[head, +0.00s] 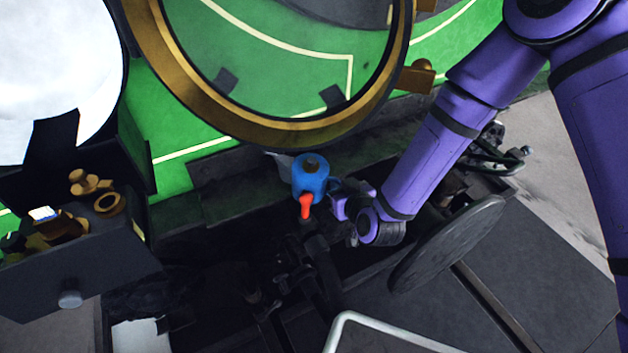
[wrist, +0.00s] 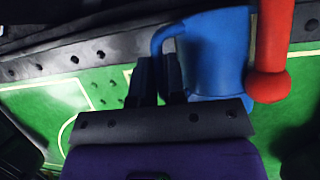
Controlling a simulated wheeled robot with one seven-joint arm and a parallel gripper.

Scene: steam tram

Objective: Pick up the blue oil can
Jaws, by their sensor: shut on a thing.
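The black fingers of my gripper (wrist: 163,75) are shut on the can's blue curved handle. The fingers partly hide the handle. I cannot tell whether the can touches anything beneath it.
A large brass ring (head: 265,137) hangs above the can, against green panels with cream lines. A dark open drawer (head: 80,270) with brass fittings is at the left. A round dark disc (head: 447,243) stands to the right, below my purple arm.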

